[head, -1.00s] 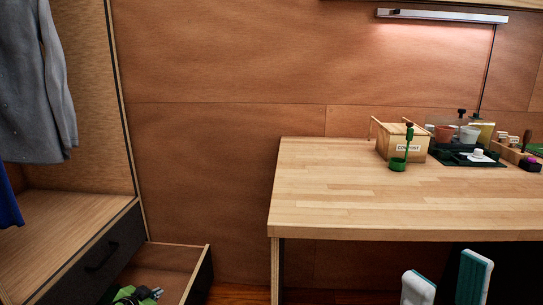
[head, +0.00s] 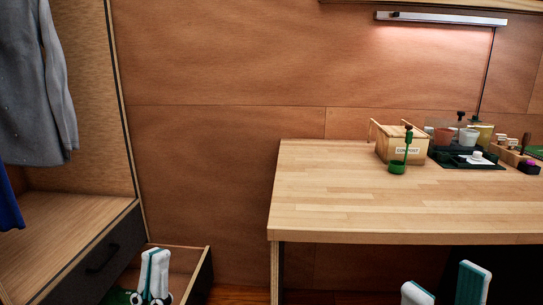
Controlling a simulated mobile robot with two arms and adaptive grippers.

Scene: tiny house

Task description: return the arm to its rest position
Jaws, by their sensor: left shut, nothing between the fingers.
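My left gripper (head: 154,262) shows at the bottom left, its white and teal fingers pointing up and pressed together with nothing between them. My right gripper (head: 444,283) shows at the bottom right, below the table's front edge in the picture. Its two fingers stand well apart, with nothing visible between them. The rest of both arms is out of view.
A wooden table (head: 350,210) fills the right side, its front left bare. A compost box (head: 408,150), a green cup (head: 397,168) and a dark tray (head: 470,163) stand towards its back. A wardrobe with a grey garment (head: 35,90) and a closed drawer (head: 98,258) is at left.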

